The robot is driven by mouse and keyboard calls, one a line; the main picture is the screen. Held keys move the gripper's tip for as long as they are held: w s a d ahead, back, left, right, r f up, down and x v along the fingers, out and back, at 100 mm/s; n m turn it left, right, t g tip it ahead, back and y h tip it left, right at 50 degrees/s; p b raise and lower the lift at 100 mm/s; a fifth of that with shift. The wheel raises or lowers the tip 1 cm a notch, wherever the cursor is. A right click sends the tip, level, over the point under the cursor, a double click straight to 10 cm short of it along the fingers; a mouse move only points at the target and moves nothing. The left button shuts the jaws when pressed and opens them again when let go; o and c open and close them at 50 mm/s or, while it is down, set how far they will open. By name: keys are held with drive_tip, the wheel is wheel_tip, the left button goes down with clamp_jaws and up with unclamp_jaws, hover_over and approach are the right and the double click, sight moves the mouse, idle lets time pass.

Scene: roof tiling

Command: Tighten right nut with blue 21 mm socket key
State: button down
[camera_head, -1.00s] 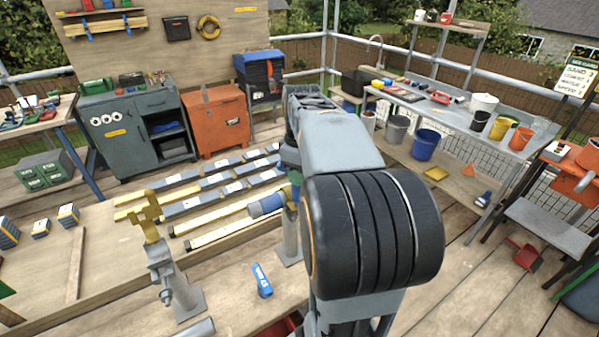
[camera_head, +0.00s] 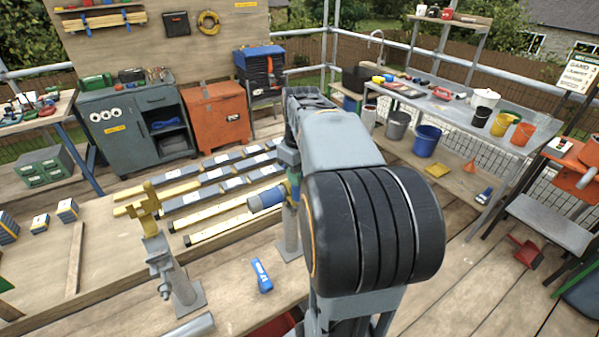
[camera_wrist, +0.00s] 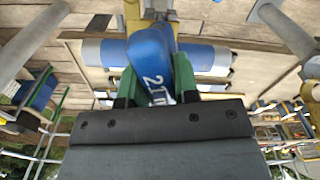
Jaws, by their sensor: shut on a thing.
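The blue socket key (camera_wrist: 152,62), marked 21, is held between the green fingers of my gripper (camera_wrist: 153,88) in the wrist view. Its far end is at a yellow fitting (camera_wrist: 163,28), with a blue-and-grey cylinder (camera_wrist: 205,56) behind. I cannot tell whether the key is seated on a nut; the nut is hidden. In the head view, my arm hides most of the gripper, which is at the right post (camera_head: 289,235). The blue-and-grey cylinder (camera_head: 266,200) sticks out left of that post. The left post (camera_head: 172,265) carries a yellow clamp (camera_head: 146,208).
Another blue key (camera_head: 262,276), apparently marked 17, lies on the wooden bench (camera_head: 225,295) between the posts. Wrapped bars (camera_head: 215,180) lie behind. A grey cabinet (camera_head: 125,120) and an orange box (camera_head: 216,115) stand farther back. A metal table (camera_head: 450,105) with buckets stands right.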

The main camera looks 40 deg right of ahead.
drive_tip(key=shift+r, duration=0.1)
idle(0.3)
drive_tip(key=shift+n, duration=0.3)
drive_tip(key=shift+w+d+r+p, duration=0.1)
drive_tip(key=shift+w+r+p, duration=0.1)
drive_tip(key=shift+r+p, duration=2.5)
drive_tip(key=shift+r, duration=0.35)
drive_tip(key=shift+s+r, duration=0.2)
drive_tip(key=shift+s, duration=0.1)
drive_tip(key=shift+w+f, duration=0.1)
drive_tip(key=shift+f, duration=0.15)
